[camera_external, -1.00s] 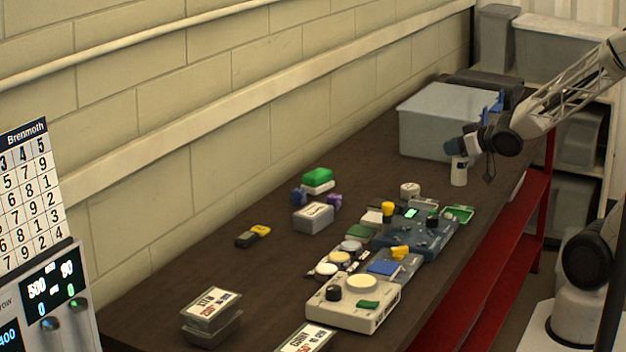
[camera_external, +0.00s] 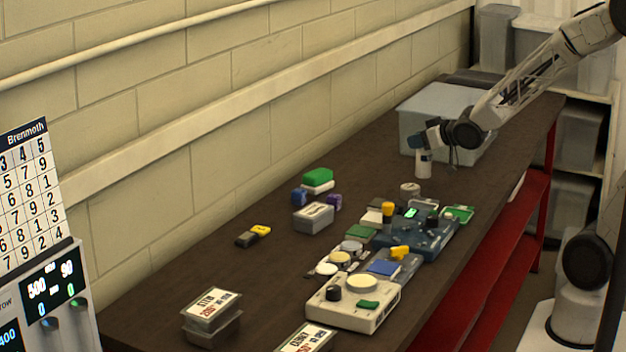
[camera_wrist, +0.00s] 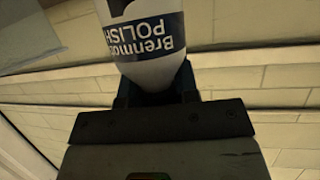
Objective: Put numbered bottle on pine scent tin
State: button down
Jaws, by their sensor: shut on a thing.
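My gripper (camera_external: 424,146) is shut on a white bottle (camera_external: 423,165) with a dark blue label. In the external view the bottle hangs upright below my gripper, near the front of the grey bin. A small round pale tin (camera_external: 410,191) stands on the bench just below and slightly left of the bottle, apart from it in the picture. No scent name can be read on this tin, so I cannot tell whether it is the pine one.
A grey bin (camera_external: 420,127) stands behind my gripper. Blue-grey and cream devices (camera_external: 372,316) with round pale lids, knobs and coloured blocks fill the bench's front right. A small grey box (camera_external: 313,219) sits left of them. The bench's left middle is mostly clear.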

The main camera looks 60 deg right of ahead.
jog(key=w, duration=0.2)
jog(key=w+d, duration=0.1)
jog(key=w, duration=0.1)
jog(key=shift+f, duration=0.15)
jog(key=shift+f, duration=0.15)
jog(key=shift+f, duration=1.6)
jog(key=c, duration=0.9)
grip_release()
jog(key=shift+f, duration=0.15)
jog(key=shift+o, duration=0.2)
jog(key=shift+r, duration=0.2)
